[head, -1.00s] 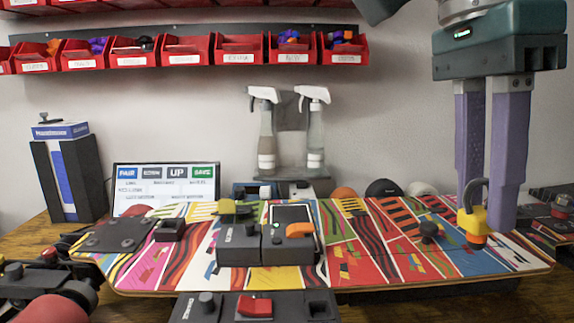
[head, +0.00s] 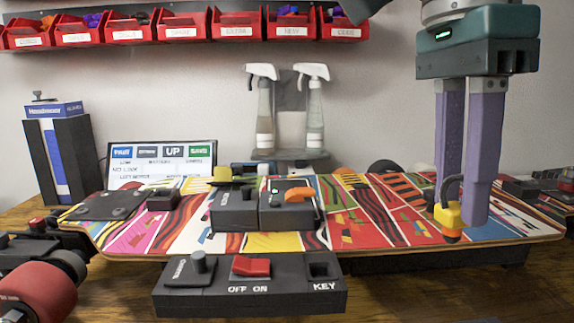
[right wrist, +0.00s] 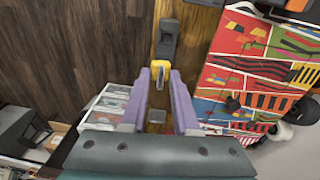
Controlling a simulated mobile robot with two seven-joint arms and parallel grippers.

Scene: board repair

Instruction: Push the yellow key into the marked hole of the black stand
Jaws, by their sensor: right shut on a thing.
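The yellow key (head: 449,216) has a dark loop on top and a dark lower tip. My right gripper (head: 461,212) is shut on it, fingers pointing down, in front of the board's right part in the head view. In the right wrist view the key (right wrist: 160,78) shows between the fingertips (right wrist: 160,72). The black stand (head: 250,294) lies at the front of the head view. Its square hole (head: 319,270), marked KEY, is at its right end, empty and left of and below the key. My left gripper is out of view.
A colourful board (head: 375,235) lies behind the stand, with black modules (head: 235,210) on it. A red wheel (head: 40,295) is at left. Bare table (head: 430,295) lies right of the stand.

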